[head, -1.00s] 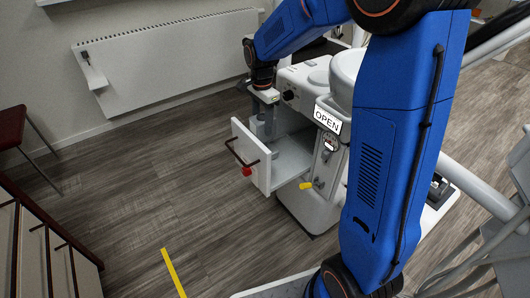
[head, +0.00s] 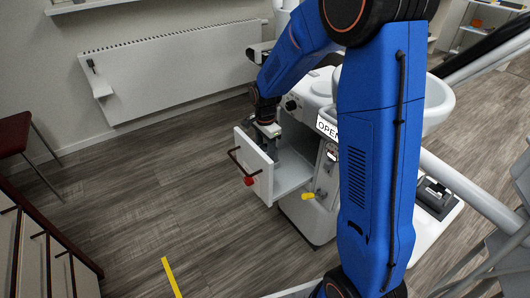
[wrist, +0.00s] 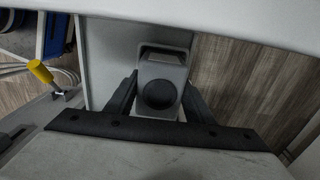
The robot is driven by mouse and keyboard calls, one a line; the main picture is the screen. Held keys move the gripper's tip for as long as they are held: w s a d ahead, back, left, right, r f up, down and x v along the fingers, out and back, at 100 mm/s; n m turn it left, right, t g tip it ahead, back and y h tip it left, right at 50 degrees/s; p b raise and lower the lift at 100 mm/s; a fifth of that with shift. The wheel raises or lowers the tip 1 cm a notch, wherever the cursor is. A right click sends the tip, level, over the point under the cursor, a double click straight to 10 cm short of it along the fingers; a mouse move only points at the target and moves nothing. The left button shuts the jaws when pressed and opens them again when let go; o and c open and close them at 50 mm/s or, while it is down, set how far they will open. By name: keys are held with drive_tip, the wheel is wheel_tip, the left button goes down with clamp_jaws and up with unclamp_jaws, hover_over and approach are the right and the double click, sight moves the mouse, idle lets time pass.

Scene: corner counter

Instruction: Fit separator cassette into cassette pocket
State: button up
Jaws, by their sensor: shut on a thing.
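My gripper (head: 268,133) is over the open drawer, pointing down. In the wrist view, its two dark fingers (wrist: 158,100) are shut on a grey block, the separator cassette (wrist: 158,66), which has a dark round disc on its face. In the head view the cassette shows only as a small grey shape under the gripper, behind the drawer front (head: 259,176). The drawer front is white, with a dark bar handle and a red knob. I cannot make out the cassette pocket; the gripper, the cassette and the drawer front hide much of the drawer's inside.
A yellow-handled lever (head: 308,196) sticks out right of the drawer, below an OPEN sign (head: 327,128) on the white unit. The yellow lever also shows in the wrist view (wrist: 40,72). A radiator (head: 170,62) is on the wall behind. The floor left of the drawer is clear.

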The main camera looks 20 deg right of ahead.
drive_tip(key=shift+f, duration=0.1)
drive_tip(key=o, duration=1.2)
drive_tip(key=shift+c, duration=0.2)
wheel_tip(320, 180, up, 12)
drive_tip(key=shift+r, duration=0.1)
